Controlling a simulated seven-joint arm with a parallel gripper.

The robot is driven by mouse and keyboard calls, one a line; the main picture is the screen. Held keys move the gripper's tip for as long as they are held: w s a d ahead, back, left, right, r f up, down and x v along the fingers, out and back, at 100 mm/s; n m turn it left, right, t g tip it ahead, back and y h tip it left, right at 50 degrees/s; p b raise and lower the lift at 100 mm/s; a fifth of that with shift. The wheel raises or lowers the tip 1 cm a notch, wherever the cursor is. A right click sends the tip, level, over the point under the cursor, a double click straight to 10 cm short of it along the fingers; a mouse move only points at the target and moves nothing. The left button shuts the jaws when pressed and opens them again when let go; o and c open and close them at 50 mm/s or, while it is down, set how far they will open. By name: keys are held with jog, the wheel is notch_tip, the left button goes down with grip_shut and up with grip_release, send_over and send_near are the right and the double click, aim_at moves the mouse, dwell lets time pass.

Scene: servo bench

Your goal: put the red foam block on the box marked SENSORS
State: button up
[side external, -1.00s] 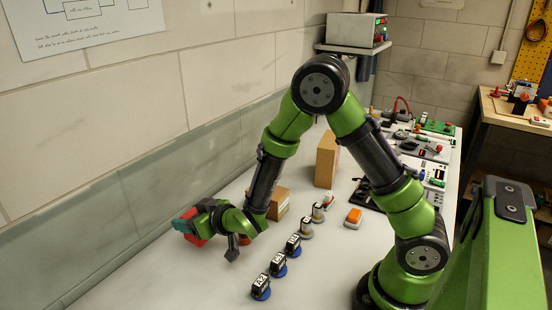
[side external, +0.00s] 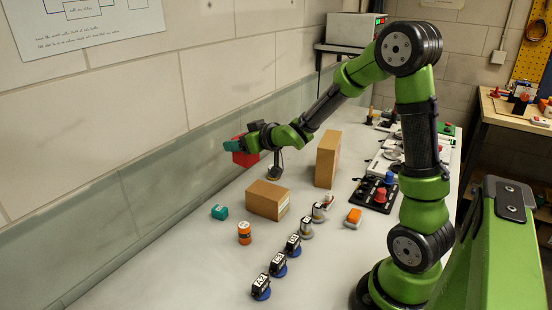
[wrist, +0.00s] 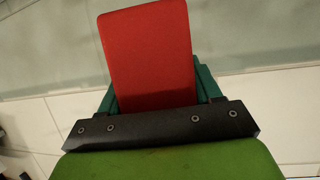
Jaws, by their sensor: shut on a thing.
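The red foam block (side external: 245,158) is held in my gripper (side external: 236,147), up in the air near the wall and behind the low cardboard box. In the wrist view the red block (wrist: 152,50) sticks out from between the teal fingers of my gripper (wrist: 155,88), which are shut on it. A low cardboard box (side external: 262,200) lies on the bench, with a pale label on its right end. A tall cardboard box (side external: 327,160) stands upright farther back. The lettering on both boxes is too small to read, so I cannot tell which is marked SENSORS.
The front left bench is clear.

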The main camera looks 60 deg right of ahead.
jog(key=s+d, duration=0.2)
jog(key=d, duration=0.1)
jog(key=n+y, duration=0.2)
send_over(254, 185)
notch_tip(254, 185, down, 4)
jog(key=shift+f, duration=2.1)
jog(key=shift+f, duration=0.15)
jog(key=o, duration=1)
jog(key=shift+o, duration=0.2)
